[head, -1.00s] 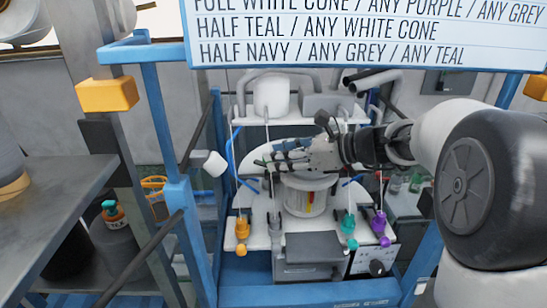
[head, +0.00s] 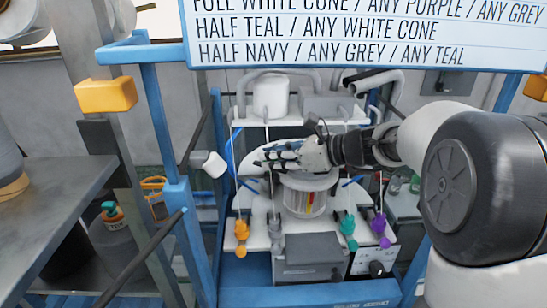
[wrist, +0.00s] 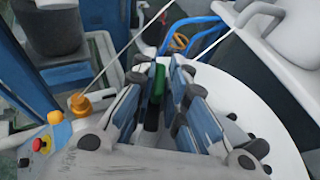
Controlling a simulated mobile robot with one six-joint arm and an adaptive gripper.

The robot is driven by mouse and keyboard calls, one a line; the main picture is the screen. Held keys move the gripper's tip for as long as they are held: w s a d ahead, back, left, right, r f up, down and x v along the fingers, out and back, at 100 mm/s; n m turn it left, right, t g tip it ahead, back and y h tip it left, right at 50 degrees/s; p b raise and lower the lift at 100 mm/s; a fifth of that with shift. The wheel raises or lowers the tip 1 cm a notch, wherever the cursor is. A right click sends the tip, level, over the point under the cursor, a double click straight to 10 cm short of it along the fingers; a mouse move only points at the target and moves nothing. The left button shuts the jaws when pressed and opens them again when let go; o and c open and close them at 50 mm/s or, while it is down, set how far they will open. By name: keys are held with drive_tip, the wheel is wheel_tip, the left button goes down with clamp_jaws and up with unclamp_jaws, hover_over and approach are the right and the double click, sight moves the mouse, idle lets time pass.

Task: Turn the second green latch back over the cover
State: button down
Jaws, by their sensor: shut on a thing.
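My gripper (head: 262,158) reaches left over the round white plate of the knitting machine (head: 262,208). In the wrist view its fingers (wrist: 160,88) are closed around a green latch (wrist: 157,82), which shows as a narrow upright green piece with a dark lower part between them. The fingers hide much of the latch. In the head view I cannot make out the latch. A round pale ring (head: 310,182) tops the clear cylinder (head: 305,203) below my gripper. I cannot tell which part is the cover, or whether the latch lies over it.
Orange (head: 241,230), teal (head: 348,228) and purple (head: 379,224) yarn feeders stand around the plate's front. A grey box (head: 312,250) is in front. Blue posts (head: 165,130) frame the machine. A thin thread (wrist: 125,52) runs close to my fingers in the wrist view.

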drive_tip(key=shift+p, duration=0.3)
drive_tip(key=shift+r+n+g+p, duration=0.15)
drive_tip(key=shift+n+g+p, duration=0.15)
drive_tip(key=shift+g+p, duration=0.15)
drive_tip(key=shift+w+n+g+y+p, duration=0.1)
drive_tip(key=shift+n+g+y+p, duration=0.35)
drive_tip(key=shift+n+p, duration=0.1)
drive_tip(key=c, duration=1.7)
unclamp_jaws()
drive_tip(key=shift+f+b, duration=0.25)
drive_tip(key=shift+b, duration=0.15)
